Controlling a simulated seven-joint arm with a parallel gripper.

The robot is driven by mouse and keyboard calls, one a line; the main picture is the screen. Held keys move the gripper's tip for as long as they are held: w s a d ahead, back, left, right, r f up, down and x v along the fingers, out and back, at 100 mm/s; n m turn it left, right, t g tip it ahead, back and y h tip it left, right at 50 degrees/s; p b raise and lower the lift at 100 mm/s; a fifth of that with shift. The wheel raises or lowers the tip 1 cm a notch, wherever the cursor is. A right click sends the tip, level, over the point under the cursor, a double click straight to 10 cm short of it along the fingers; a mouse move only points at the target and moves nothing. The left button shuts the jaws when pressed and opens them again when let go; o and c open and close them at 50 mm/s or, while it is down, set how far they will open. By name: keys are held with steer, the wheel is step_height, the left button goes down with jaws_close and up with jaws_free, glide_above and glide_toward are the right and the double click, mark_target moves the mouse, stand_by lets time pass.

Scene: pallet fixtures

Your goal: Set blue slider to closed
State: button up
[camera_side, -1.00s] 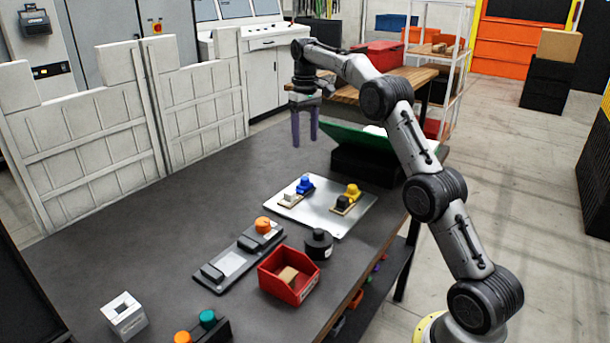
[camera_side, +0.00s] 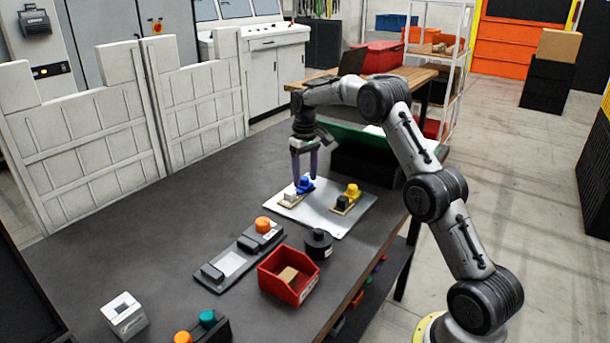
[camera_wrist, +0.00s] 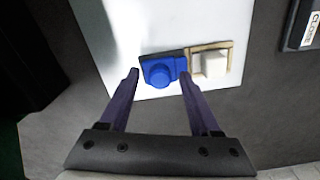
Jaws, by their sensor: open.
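The blue slider (camera_side: 304,185) is a blue block with a round knob on a silver plate (camera_side: 322,211). It sits at the far end of a tan track, beside a white block (camera_side: 290,194). In the wrist view the blue slider (camera_wrist: 160,71) lies left of the white block (camera_wrist: 213,64) on the tan base. My gripper (camera_side: 304,180) is open and points down over the blue slider. In the wrist view its two purple fingers (camera_wrist: 159,78) stand on either side of the knob; I cannot tell whether they touch it.
A yellow slider (camera_side: 352,191) with a black block stands right on the same plate. A black box with a green top (camera_side: 361,157) is behind. A red bin (camera_side: 289,276), black cylinder (camera_side: 318,243) and grey fixture (camera_side: 238,258) are in front.

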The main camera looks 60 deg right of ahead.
jaws_close()
steer(key=shift+r, duration=0.1)
stand_by(1.2)
